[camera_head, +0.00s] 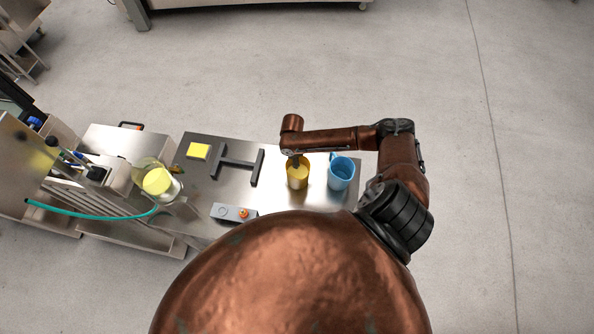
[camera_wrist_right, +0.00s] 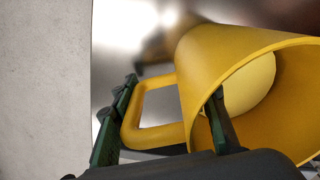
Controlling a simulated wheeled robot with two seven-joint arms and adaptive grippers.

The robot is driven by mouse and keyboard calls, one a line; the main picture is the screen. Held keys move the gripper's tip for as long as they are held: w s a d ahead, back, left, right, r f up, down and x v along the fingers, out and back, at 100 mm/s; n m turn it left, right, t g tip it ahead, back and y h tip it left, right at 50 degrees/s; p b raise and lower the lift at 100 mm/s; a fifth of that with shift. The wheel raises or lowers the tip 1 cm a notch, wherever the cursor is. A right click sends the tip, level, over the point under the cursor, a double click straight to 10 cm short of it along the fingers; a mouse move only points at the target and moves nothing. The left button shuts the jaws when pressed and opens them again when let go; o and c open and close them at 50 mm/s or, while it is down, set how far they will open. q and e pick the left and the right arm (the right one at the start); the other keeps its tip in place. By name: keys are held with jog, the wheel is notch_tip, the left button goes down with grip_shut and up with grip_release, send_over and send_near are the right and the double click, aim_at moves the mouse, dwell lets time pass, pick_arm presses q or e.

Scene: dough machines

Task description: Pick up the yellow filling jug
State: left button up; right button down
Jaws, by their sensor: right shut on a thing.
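The yellow filling jug (camera_head: 297,183) is upright on or just above the right part of the steel table, with pale yellow filling inside. It fills the right side of the right wrist view (camera_wrist_right: 205,72), its mouth facing the camera and its handle on the left. My right gripper (camera_head: 295,160) is at the jug. In the wrist view its dark green fingers (camera_wrist_right: 166,125) are on either side of the handle, one left of it and one at the jug's mouth, shut on the jug. I cannot tell whether the jug's base touches the table. My left gripper is not in view.
A blue jug (camera_head: 341,173) stands close to the right of the yellow one. To the left are a black H-shaped frame (camera_head: 237,163), a yellow square (camera_head: 198,151) and a control box (camera_head: 233,212). A machine with a yellow-filled hopper (camera_head: 158,181) and teal hose (camera_head: 90,214) stands further left.

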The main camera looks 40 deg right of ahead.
jog(key=shift+r, duration=0.1)
dwell(0.4)
jog(key=shift+w+r, duration=0.1)
jog(key=shift+r, duration=0.3)
notch_tip(320, 180, up, 2)
jog(key=shift+r, duration=0.15)
jog(key=s+a+r, duration=0.3)
jog(key=s+r, duration=0.1)
jog(key=r, duration=0.2)
notch_tip(320, 180, up, 4)
send_over(298, 179)
jog(key=s+a, duration=0.1)
jog(key=a, duration=0.2)
jog(key=shift+s+f+p, duration=0.1)
jog(key=shift+s+p, duration=0.05)
jog(key=shift+p, duration=0.25)
dwell(0.5)
